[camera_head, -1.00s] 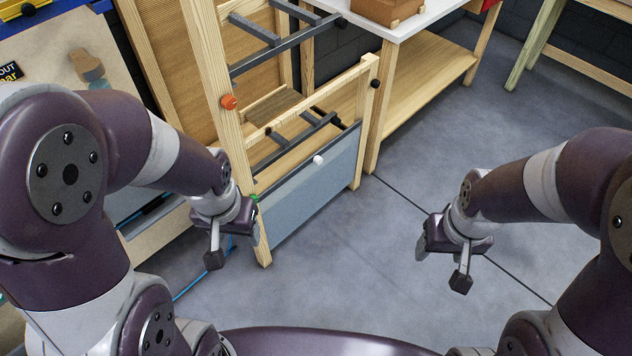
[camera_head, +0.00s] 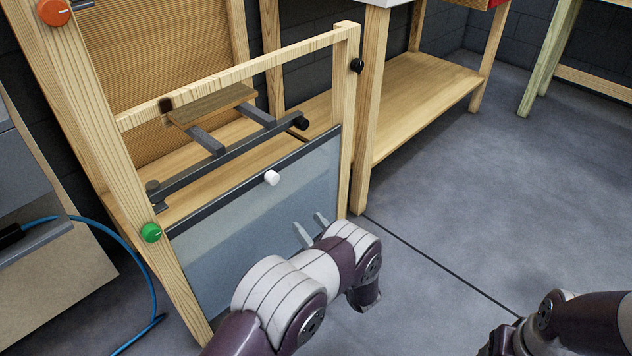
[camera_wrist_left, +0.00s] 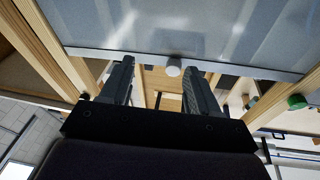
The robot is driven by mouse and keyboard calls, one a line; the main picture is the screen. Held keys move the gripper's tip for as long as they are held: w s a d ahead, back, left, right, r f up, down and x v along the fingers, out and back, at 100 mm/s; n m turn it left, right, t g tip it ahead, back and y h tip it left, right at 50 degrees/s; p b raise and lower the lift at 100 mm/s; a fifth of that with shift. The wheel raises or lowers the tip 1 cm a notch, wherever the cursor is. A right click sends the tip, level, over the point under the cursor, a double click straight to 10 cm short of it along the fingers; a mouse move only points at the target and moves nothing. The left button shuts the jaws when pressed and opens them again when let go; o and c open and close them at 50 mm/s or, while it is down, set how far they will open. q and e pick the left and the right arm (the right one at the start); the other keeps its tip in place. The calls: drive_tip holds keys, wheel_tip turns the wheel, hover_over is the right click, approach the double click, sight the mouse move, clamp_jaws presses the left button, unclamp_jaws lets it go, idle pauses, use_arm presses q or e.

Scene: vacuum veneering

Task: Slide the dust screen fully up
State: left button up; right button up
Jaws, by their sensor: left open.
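The dust screen (camera_head: 255,215) is a translucent grey-blue panel with a dark top rail, low in a wooden frame. A white knob (camera_head: 272,178) stands out near the middle of its top edge. My left gripper (camera_head: 309,226) is open and empty in front of the screen, below and right of the knob in the head view. In the left wrist view, the screen (camera_wrist_left: 200,28) fills the top, and the knob (camera_wrist_left: 173,67) appears between the open fingers (camera_wrist_left: 166,82), apart from them. My right arm shows at the lower right of the head view, its gripper out of view.
The frame (camera_head: 345,120) carries a green knob (camera_head: 151,232), an orange knob (camera_head: 54,12) and a black knob (camera_head: 357,65). A wooden shelf (camera_head: 420,90) stands behind right. A blue hose (camera_head: 140,260) hangs at left. The floor at right is clear.

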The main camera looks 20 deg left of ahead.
sight(275, 180)
use_arm(q)
drive_tip(key=w+a+r+y+b, duration=0.1)
drive_tip(key=a+r, duration=0.1)
drive_tip(key=a, duration=0.1)
drive_tip(key=w+a+r+y+b, duration=0.1)
drive_tip(key=a+r+b, duration=0.1)
drive_tip(key=a+r, duration=0.1)
drive_tip(key=w+a+r+g+b, duration=0.1)
drive_tip(key=a+r, duration=0.2)
drive_tip(key=a, duration=0.1)
drive_tip(key=shift+w+r+n+y+b, duration=0.1)
drive_tip(key=shift+n+y+b, duration=0.2)
drive_tip(key=shift+n+y, duration=0.1)
drive_tip(key=shift+w+a+r, duration=0.15)
drive_tip(key=shift+a+r, duration=0.1)
